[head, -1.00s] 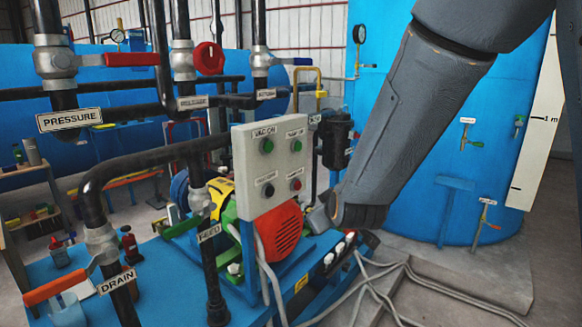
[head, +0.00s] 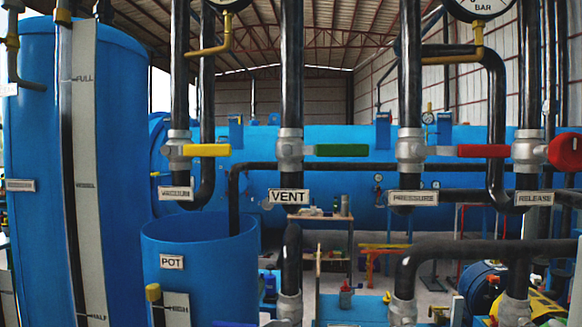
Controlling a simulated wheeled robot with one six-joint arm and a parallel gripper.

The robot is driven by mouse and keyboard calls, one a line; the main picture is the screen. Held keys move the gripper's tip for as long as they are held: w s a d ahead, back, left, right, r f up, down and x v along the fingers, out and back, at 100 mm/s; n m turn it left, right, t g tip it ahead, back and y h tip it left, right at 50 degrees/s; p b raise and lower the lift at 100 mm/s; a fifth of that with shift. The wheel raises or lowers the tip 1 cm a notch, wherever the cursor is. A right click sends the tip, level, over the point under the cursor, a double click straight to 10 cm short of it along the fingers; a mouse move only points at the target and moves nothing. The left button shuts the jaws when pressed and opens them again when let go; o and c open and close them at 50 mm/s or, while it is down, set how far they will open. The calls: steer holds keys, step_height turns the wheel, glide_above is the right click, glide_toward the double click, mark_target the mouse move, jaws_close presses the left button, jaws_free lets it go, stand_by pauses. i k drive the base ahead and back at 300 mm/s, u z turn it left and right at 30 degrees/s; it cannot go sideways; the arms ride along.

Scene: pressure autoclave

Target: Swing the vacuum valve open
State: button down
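The vacuum valve (head: 178,151) sits on a vertical black pipe left of the middle in the head view. Its yellow lever (head: 207,150) points right, level and crosswise to the pipe. The VACUUM label (head: 175,193) hangs just below the valve body. My gripper is not in view, and nothing touches the yellow lever.
To the right, the vent valve has a green lever (head: 342,150) and the pressure valve a red lever (head: 484,151), both level. A red release handle (head: 564,151) is at the right edge. A blue pot (head: 210,275) stands below the vacuum valve. A tall blue tank (head: 110,140) fills the left.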

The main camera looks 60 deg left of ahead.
mark_target(188, 150)
steer(key=u, duration=0.15)
steer(key=k, duration=0.1)
steer(key=u, duration=2.65)
steer(key=k, duration=0.5)
steer(key=u, duration=0.9)
steer(key=i, duration=0.9)
steer(key=z, duration=2.45)
